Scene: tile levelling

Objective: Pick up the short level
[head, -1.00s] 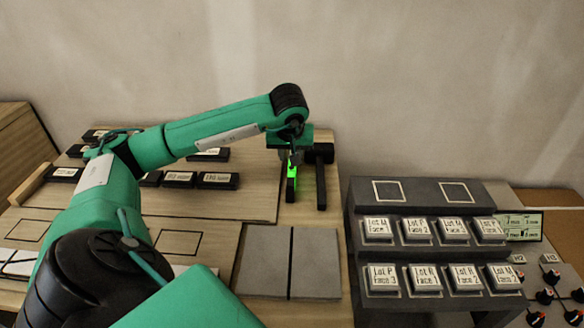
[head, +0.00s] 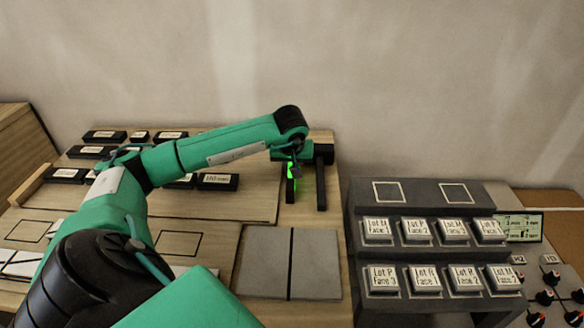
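Two dark bars lie side by side at the back right of the wooden table. The left bar (head: 290,192) looks shorter and has a bright green part; I take it for the short level. The right, all-dark bar (head: 321,188) looks longer. My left arm reaches in from the lower left, and its gripper (head: 296,156) is over the far end of these bars. The wrist hides most of the fingers, so I cannot tell whether they are open or touch the short level. My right gripper is not in view.
Several black labelled blocks (head: 217,181) stand on a board at left. Grey tiles (head: 262,262) lie in front of the bars. A dark stepped rack (head: 420,258) with labelled tiles stands at right, near knobs (head: 545,296). A plain wall closes the back.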

